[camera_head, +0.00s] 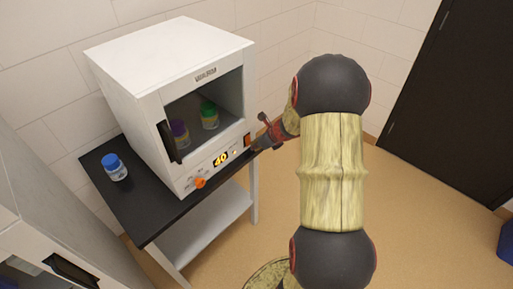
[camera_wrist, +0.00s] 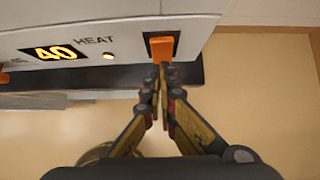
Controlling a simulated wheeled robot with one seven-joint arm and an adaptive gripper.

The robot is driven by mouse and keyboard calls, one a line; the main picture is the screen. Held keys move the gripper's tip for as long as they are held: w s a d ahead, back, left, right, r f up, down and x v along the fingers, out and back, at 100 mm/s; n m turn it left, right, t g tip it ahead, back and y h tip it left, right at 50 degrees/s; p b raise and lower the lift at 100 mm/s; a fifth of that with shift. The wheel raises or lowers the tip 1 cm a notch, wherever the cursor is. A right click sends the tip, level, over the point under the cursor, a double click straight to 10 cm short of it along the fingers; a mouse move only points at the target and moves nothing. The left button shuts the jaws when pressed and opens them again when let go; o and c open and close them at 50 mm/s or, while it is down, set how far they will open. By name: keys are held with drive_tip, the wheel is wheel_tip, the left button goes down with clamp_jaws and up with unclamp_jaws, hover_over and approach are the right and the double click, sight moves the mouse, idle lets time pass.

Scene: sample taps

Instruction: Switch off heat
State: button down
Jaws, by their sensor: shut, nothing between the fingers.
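A white warming cabinet (camera_head: 130,60) stands on a black-topped table. Its front panel has an orange switch (camera_head: 248,140) at the right end, which shows in the wrist view (camera_wrist: 162,47) right of the word HEAT. A lit display (camera_wrist: 57,52) reads 40, and a small indicator light (camera_wrist: 108,55) between it and the switch glows. My gripper (camera_wrist: 161,72) is shut and empty, its tips just below the switch; I cannot tell whether they touch it. In the head view, my gripper (camera_head: 257,147) is at the panel's right end.
An orange knob (camera_head: 200,183) is at the panel's left. Bottles with green (camera_head: 209,115) and purple (camera_head: 180,133) lids stand inside the cabinet. A blue-lidded jar (camera_head: 114,167) stands on the black table top (camera_head: 160,222).

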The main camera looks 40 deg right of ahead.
drive_tip(key=shift+w+f, duration=0.1)
drive_tip(key=shift+w+f, duration=0.2)
drive_tip(key=shift+w, duration=0.1)
drive_tip(key=shift+r, duration=0.15)
drive_tip(key=shift+r+p, duration=0.75)
drive_tip(key=shift+p, duration=0.15)
